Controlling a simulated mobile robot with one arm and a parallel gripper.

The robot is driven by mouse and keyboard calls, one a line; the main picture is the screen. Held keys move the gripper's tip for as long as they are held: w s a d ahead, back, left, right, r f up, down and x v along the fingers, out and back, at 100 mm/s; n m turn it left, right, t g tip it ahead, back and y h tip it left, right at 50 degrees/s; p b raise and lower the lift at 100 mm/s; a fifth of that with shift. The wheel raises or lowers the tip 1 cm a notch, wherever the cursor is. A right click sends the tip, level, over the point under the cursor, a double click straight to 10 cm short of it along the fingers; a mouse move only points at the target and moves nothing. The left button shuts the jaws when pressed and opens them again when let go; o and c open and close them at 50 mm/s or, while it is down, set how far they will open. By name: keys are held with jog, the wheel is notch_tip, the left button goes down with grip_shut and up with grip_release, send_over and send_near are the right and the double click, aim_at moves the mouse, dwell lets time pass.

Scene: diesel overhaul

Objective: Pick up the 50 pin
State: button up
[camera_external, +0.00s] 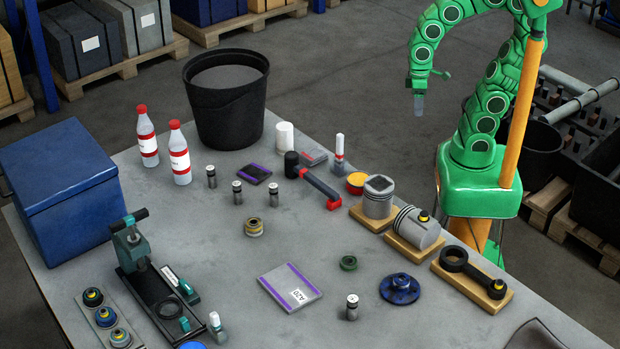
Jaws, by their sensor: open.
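Several small metal cylinders with dark bands, which look like pins, stand upright on the grey table (215,265). One pin (212,177) is at the back left, a second pin (237,193) is just right of it, and a third pin (273,195) is further right. Another pin (352,308) stands alone near the front. Their markings are too small to read, so I cannot tell which is the 50 pin. My gripper (419,104) is open and empty, hanging high beyond the table's back right edge, far from the pins.
A black bucket (225,110), two bottles (180,155), a hammer (318,186) and a blue box (62,190) stand toward the back and left. A flat packet (290,287) lies mid-table.

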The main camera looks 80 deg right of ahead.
jog(key=w+a+m+t+y, duration=0.3)
jog(key=w+a+m+y, duration=0.15)
jog(key=w+a, duration=1)
jog(key=m+t, duration=1)
jog(key=m, duration=1.7)
send_over(272, 192)
jog(key=s+d, duration=0.2)
jog(key=shift+n+h, duration=0.25)
jog(key=shift+h, duration=0.1)
jog(key=f, duration=0.9)
jog(key=shift+w+a, duration=0.2)
jog(key=shift+f, duration=3.2)
jog(key=shift+w+f, duration=0.1)
jog(key=shift+f, duration=0.15)
jog(key=shift+x, duration=0.8)
jog(key=shift+w+a+f, duration=0.15)
jog(key=shift+w+a, duration=0.1)
jog(key=shift+w, duration=0.25)
